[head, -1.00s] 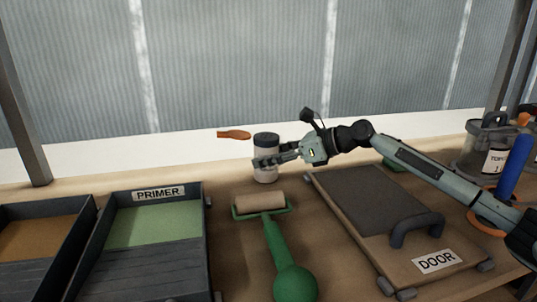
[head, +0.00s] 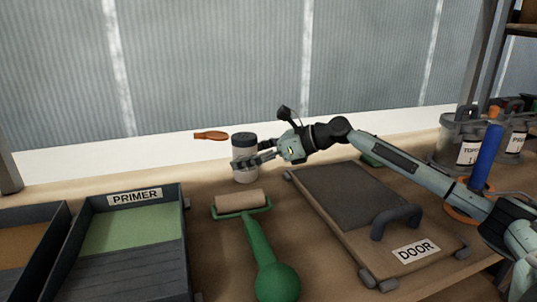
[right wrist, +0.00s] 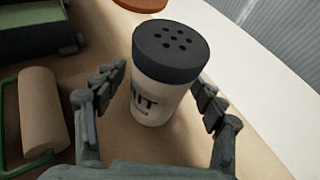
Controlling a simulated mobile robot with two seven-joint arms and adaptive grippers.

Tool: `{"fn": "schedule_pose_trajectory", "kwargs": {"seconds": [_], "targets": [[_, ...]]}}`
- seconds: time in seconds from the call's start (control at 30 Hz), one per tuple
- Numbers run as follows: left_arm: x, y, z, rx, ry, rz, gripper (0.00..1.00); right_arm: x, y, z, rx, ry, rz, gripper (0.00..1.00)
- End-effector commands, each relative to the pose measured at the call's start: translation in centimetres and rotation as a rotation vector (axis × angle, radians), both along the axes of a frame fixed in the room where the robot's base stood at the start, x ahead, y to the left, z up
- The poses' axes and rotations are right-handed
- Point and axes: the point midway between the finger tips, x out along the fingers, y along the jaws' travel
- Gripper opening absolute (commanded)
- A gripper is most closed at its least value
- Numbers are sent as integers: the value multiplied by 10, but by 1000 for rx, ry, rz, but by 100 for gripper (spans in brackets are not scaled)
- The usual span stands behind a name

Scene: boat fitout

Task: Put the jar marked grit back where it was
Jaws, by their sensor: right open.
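The grit jar (head: 244,148) is a white shaker with a dark lid, standing at the back of the bench near the white ledge. In the right wrist view the jar (right wrist: 162,75) shows its holed lid and the letters "IT" on its label. My right gripper (head: 245,161) reaches in from the right at the jar. In the right wrist view its open fingers (right wrist: 163,88) lie on either side of the jar, with a gap visible at the right finger. The jar appears upright on the bench. My left gripper is not in view.
A green paint roller (head: 258,250) lies in front of the jar. The PRIMER tray (head: 182,225) is to the left, and the DOOR panel (head: 350,225) with its handle is to the right. An orange object (head: 211,135) lies behind the jar. Labelled pots (head: 455,145) stand at the far right.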

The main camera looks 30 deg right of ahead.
Motion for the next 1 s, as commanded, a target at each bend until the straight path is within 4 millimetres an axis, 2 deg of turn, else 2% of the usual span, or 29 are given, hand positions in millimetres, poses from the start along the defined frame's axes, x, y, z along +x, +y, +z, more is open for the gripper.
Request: {"fn": "schedule_pose_trajectory", "kwargs": {"seconds": [0.13, 0.3, 0.53, 1.0], "targets": [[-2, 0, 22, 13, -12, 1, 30, -3, -4, -2, -4, -2, -3, 70], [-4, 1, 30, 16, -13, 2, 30, -28, -23, 10, -6, 3, 0, 70], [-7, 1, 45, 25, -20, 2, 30, -48, -41, 19, -2, 3, -1, 70], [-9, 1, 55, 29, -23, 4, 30, -56, -46, 28, -1, -1, 2, 70]]}}
